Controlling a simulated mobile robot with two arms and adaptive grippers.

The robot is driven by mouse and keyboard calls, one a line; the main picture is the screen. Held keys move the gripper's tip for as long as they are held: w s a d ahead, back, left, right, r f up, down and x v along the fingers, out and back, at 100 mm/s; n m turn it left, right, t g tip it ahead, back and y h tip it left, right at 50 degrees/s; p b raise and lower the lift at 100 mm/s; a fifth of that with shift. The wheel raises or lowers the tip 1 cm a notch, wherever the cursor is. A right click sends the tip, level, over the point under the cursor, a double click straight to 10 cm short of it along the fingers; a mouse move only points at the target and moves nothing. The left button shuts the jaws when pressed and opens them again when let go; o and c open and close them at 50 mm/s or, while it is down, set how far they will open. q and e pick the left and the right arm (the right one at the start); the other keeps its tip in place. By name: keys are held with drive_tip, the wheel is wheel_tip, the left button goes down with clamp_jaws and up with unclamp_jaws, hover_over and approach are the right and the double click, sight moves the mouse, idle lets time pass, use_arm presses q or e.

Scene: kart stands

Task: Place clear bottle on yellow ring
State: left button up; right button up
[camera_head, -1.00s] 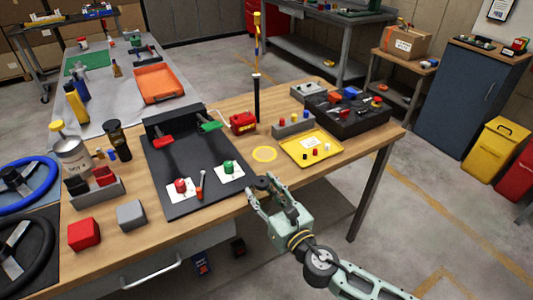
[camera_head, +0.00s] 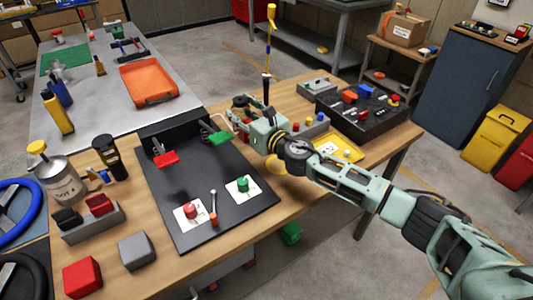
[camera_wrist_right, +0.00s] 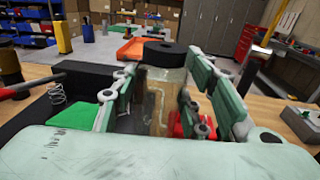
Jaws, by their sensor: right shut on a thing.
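My right gripper (camera_head: 246,114) is over the back of the wooden table, reaching in from the right. In the right wrist view, the gripper (camera_wrist_right: 165,88) is shut on the clear bottle (camera_wrist_right: 160,110), a see-through body with a black cap (camera_wrist_right: 165,54). In the head view the black cap (camera_head: 240,101) shows at the fingers, while the clear body is hard to make out. I cannot tell whether the bottle's base touches the table. My left gripper is not in view.
A black board (camera_head: 180,205) with red and green parts lies left of the ring. A yellow tray (camera_head: 352,148) and a black box (camera_head: 375,122) are to the right. An upright pole with a yellow top (camera_head: 271,12) stands behind the gripper. A red block (camera_wrist_right: 180,125) is close to the fingers.

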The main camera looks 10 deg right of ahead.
drive_tip(key=s+d+f+b, duration=0.1)
drive_tip(key=s+d+f, duration=0.1)
drive_tip(key=d+f, duration=0.1)
drive_tip(key=s+d+f+b, duration=0.1)
drive_tip(key=s+d+f, duration=0.1)
drive_tip(key=d+f, duration=0.1)
drive_tip(key=s+d+f+b, duration=0.2)
drive_tip(key=s+d+f, duration=0.1)
drive_tip(key=d+f, duration=0.1)
drive_tip(key=shift+s, duration=0.1)
drive_tip(key=shift+f, duration=0.2)
drive_tip(key=o, duration=1.2)
drive_tip(key=shift+c, duration=0.2)
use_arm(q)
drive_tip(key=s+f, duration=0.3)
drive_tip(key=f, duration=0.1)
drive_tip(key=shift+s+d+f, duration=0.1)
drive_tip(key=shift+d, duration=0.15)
